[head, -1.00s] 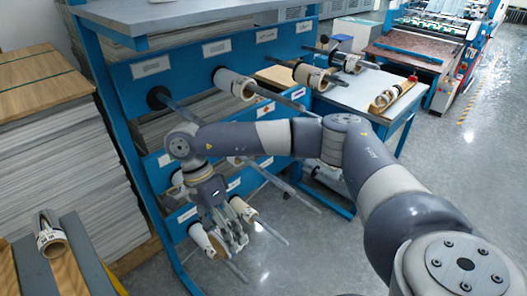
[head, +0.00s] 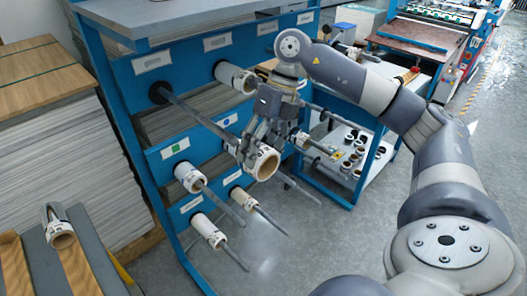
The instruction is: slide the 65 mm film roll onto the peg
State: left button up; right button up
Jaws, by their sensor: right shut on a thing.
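My right gripper (head: 256,148) is shut on a white film roll with a tan core (head: 262,162). The roll's open end faces the camera, in front of the blue rack (head: 130,72). A long bare grey peg (head: 195,117) runs from the rack's upper left towards this roll. Its far end is lost behind the gripper and roll, so I cannot tell whether it enters the core. The size markings are too small to read. My left gripper is not in view.
Other rolls sit on the rack's pegs: one upper roll (head: 235,78), and lower rolls (head: 188,178), (head: 208,231). Lower pegs stick out towards the camera. Another roll (head: 60,232) lies at bottom left. A blue cart (head: 345,190) with small rolls stands behind my right arm. Floor is clear in front.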

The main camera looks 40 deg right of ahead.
jog(key=w+p, duration=0.1)
jog(key=w, duration=0.2)
jog(key=w+p, duration=0.1)
jog(key=w, duration=0.3)
jog(key=w+a+p, duration=0.1)
jog(key=w, duration=0.3)
jog(key=shift+p, duration=0.35)
jog(key=shift+w, duration=0.8)
jog(key=o, duration=1.2)
jog(key=d+r, duration=0.1)
jog(key=d, duration=1.1)
jog(key=shift+w+d, duration=0.2)
jog(key=shift+w, duration=0.25)
